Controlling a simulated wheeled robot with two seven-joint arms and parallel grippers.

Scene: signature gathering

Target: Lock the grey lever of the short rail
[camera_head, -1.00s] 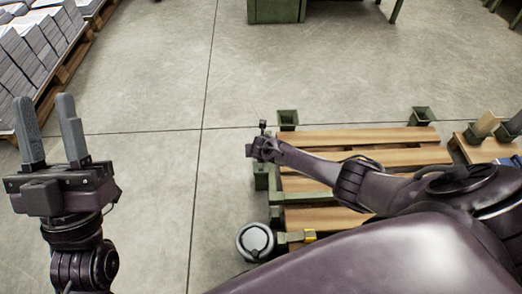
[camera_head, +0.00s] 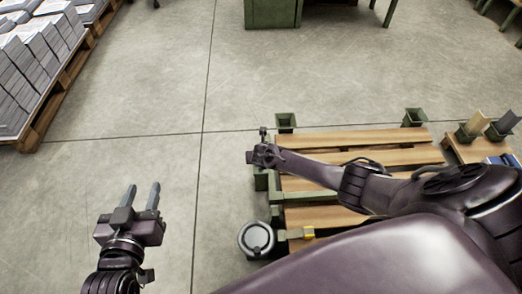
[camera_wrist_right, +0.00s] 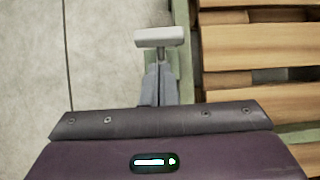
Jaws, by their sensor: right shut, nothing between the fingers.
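The grey lever (camera_wrist_right: 162,38), with a pale T-shaped handle on a thin stem, is just ahead of my right gripper (camera_wrist_right: 159,70) in the right wrist view. The fingers are shut with nothing between them, pointing at the stem; I cannot tell whether they touch it. The green short rail (camera_wrist_right: 184,65) runs beside it. In the head view, my right gripper (camera_head: 259,155) is at the far left corner of the slatted platform, beside a small dark upright piece (camera_head: 263,133), possibly the lever. My left gripper (camera_head: 142,190) is open and empty over bare floor at left.
The wooden slatted platform (camera_head: 355,138) has green corner sockets (camera_head: 286,122). A round grey-rimmed object (camera_head: 257,240) stands at its near left. A pallet of paper stacks (camera_head: 40,60) is at upper left. The floor between is clear.

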